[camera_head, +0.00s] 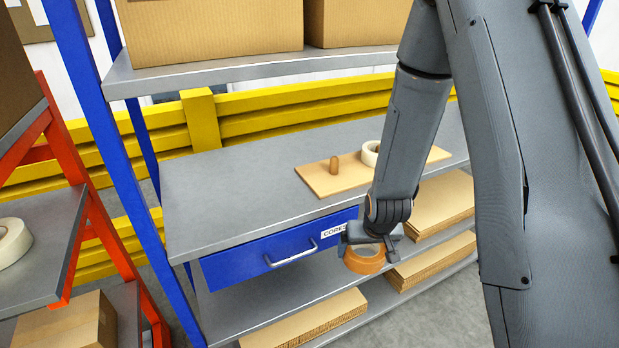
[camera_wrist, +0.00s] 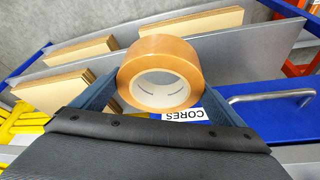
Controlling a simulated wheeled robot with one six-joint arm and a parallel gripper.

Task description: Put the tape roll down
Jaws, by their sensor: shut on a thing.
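An orange-brown tape roll (camera_head: 365,259) is held in my gripper (camera_head: 370,245) in the head view, in front of the blue drawer. In the wrist view the tape roll (camera_wrist: 161,74) sits between the two fingers of my gripper (camera_wrist: 158,85), which are shut on its sides. Its pale core faces the wrist camera. A cardboard-coloured board (camera_head: 325,182) lies on the grey shelf top (camera_head: 220,190), with a brown upright peg (camera_head: 334,166) and a white tape roll (camera_head: 371,153) on it. My arm hides part of the board.
A blue drawer (camera_head: 250,262) labelled CORES is closed under the shelf top; its handle (camera_wrist: 270,95) shows in the wrist view. Flat cardboard stacks (camera_head: 435,260) lie on lower shelves. Another white roll (camera_head: 12,242) lies on the orange-framed rack at left. The shelf top's left part is clear.

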